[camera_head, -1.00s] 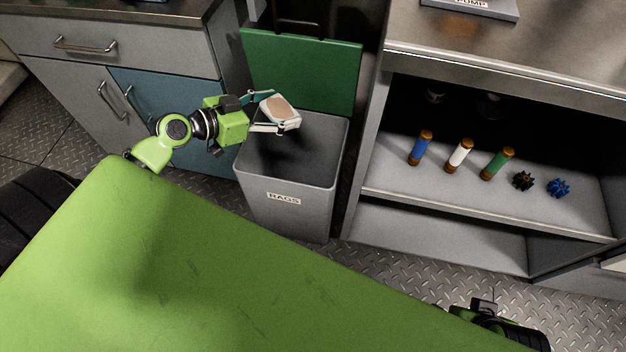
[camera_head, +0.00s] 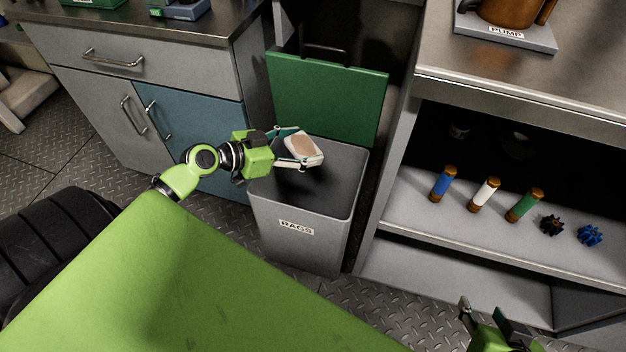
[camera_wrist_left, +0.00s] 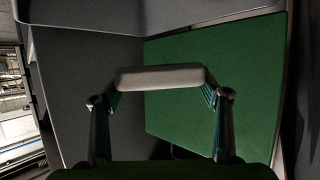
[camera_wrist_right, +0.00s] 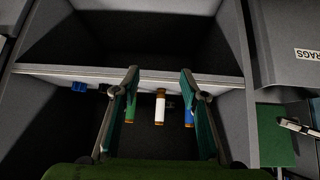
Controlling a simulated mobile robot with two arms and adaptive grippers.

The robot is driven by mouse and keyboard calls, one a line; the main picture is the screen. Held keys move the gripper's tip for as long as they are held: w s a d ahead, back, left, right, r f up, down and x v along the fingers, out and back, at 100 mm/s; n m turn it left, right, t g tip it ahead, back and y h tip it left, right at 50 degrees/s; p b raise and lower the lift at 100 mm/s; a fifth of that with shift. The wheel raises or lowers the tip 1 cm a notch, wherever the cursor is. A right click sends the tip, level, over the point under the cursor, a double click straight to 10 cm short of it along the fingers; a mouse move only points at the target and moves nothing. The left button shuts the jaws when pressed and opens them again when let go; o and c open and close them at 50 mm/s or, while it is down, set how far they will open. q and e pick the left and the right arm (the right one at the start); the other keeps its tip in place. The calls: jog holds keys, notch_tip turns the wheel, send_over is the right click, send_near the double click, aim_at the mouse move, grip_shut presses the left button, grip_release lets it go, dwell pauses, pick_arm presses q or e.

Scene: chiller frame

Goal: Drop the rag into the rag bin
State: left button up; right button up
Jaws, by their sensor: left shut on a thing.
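The rag (camera_head: 304,147) is a folded white piece with a brown patch. My left gripper (camera_head: 297,149) is shut on it and holds it over the open mouth of the grey rag bin (camera_head: 300,245), which is labelled RAGS. The bin's green lid (camera_head: 328,100) stands up at the back. In the left wrist view the rag (camera_wrist_left: 160,77) spans between both fingertips, with the green lid (camera_wrist_left: 190,120) behind it. The bin floor is mostly dark. My right gripper (camera_head: 484,312) is at the lower right, open and empty in its wrist view (camera_wrist_right: 160,72).
A shelf unit (camera_head: 390,235) right of the bin holds blue, white and green cylinders (camera_head: 485,195) and two small gears (camera_head: 589,235). A pump (camera_head: 505,10) sits on the counter above. Drawers and a blue cabinet door (camera_head: 205,120) are left of the bin.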

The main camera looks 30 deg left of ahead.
pick_arm(q)
notch_tip(320, 180, down, 2)
jog(key=shift+f+b, duration=0.25)
jog(key=shift+b, duration=0.55)
jog(key=shift+f, duration=0.1)
pick_arm(e)
jog(key=w+a+r+t+y, duration=0.1)
jog(key=w+a+r+t, duration=0.2)
jog(key=w+r+t, duration=0.2)
jog(key=shift+w+r, duration=1.1)
jog(key=shift+r, duration=0.35)
pick_arm(q)
jog(key=o, duration=1.3)
jog(key=shift+s, duration=0.1)
jog(key=v, duration=1.2)
pick_arm(e)
jog(key=shift+f, duration=0.1)
